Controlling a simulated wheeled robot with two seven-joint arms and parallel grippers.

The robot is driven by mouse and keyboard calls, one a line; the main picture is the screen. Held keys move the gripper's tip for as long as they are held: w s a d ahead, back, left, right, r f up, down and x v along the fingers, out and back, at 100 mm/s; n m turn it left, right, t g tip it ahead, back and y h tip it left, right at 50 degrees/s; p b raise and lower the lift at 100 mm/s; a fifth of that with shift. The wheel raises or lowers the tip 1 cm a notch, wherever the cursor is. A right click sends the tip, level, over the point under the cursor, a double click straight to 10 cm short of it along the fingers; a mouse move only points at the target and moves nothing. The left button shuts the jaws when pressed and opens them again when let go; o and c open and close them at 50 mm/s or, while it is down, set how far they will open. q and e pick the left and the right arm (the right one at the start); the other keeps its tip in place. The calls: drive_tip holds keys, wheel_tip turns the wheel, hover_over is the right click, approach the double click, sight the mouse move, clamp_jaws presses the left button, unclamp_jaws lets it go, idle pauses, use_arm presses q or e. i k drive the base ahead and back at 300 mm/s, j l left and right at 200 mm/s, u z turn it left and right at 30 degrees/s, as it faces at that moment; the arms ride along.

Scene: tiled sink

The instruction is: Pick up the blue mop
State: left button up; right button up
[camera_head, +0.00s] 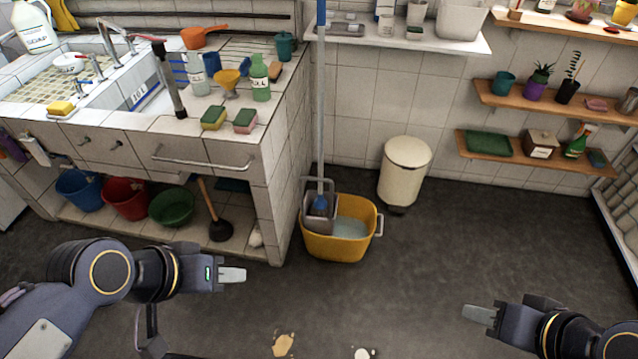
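The mop (319,110) stands upright with a long pale pole that is blue at the top edge of the view. Its blue lower part (320,204) sits in the grey wringer of a yellow bucket (335,246). The bucket holds pale water and stands on the floor beside the counter's right end. My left gripper (234,275) is in front of the counter, lower left of the bucket and apart from it. My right gripper (478,315) is at the lower right, well apart from the bucket. Neither gripper touches the mop, and the finger gaps are not clear.
The tiled sink counter (290,150) stands close left of the bucket. A cream bin (404,170) stands behind it to the right. A white shelf (400,38) is behind the pole. Small spills (284,345) lie on the near floor. The floor right of the bucket is clear.

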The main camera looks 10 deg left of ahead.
sight(320, 209)
drive_tip(key=i, duration=0.65)
drive_tip(key=i+l, duration=0.1)
drive_tip(key=i, duration=0.5)
drive_tip(key=u, duration=0.05)
